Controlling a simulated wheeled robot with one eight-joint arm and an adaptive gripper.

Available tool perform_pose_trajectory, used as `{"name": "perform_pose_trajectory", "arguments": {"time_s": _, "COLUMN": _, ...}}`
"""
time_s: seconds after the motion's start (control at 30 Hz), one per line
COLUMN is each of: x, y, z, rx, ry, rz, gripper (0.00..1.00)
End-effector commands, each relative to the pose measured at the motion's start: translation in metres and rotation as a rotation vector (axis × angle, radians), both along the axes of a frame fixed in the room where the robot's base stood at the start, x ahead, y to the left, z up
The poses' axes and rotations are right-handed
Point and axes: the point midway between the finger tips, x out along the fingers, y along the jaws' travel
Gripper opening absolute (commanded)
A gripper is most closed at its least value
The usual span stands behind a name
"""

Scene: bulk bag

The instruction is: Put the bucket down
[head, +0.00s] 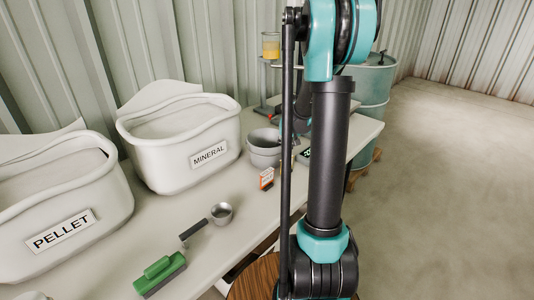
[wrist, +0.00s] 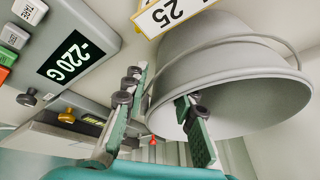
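The grey bucket (head: 264,150) stands on the table left of my arm in the head view. In the wrist view the bucket (wrist: 228,60) fills the upper right, with its wide rim, its mouth and a thin wire handle showing. My gripper (wrist: 160,105) has its two fingers spread apart. One finger is beside the bucket's outer wall, and the other overlaps the mouth near the rim. I see no finger pressed on the wall. In the head view my arm hides the gripper.
The scale's display (wrist: 70,55) reads -220 G. A yellow-edged "25" sign (wrist: 168,12) is close to the bucket. MINERAL (head: 185,150) and PELLET (head: 103,185) tubs line the wall.

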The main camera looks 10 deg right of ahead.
Motion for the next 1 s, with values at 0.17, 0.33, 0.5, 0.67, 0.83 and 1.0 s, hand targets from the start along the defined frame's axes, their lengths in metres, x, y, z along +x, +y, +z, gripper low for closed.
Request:
{"name": "perform_pose_trajectory", "arguments": {"time_s": 0.17, "x": 0.010, "y": 0.001, "z": -0.023, "rx": 0.000, "ry": 0.000, "rz": 0.000, "gripper": 0.27}}
{"name": "perform_pose_trajectory", "arguments": {"time_s": 0.33, "x": 0.017, "y": 0.001, "z": -0.040, "rx": 0.000, "ry": 0.000, "rz": 0.000, "gripper": 0.27}}
{"name": "perform_pose_trajectory", "arguments": {"time_s": 0.5, "x": 0.020, "y": 0.001, "z": -0.046, "rx": 0.000, "ry": 0.000, "rz": 0.000, "gripper": 0.27}}
{"name": "perform_pose_trajectory", "arguments": {"time_s": 0.67, "x": 0.020, "y": 0.001, "z": -0.046, "rx": 0.000, "ry": 0.000, "rz": 0.000, "gripper": 0.27}}
{"name": "perform_pose_trajectory", "arguments": {"time_s": 0.83, "x": 0.020, "y": 0.001, "z": -0.046, "rx": 0.000, "ry": 0.000, "rz": 0.000, "gripper": 0.10}}
{"name": "perform_pose_trajectory", "arguments": {"time_s": 1.0, "x": 0.020, "y": 0.001, "z": -0.046, "rx": 0.000, "ry": 0.000, "rz": 0.000, "gripper": 0.00}}
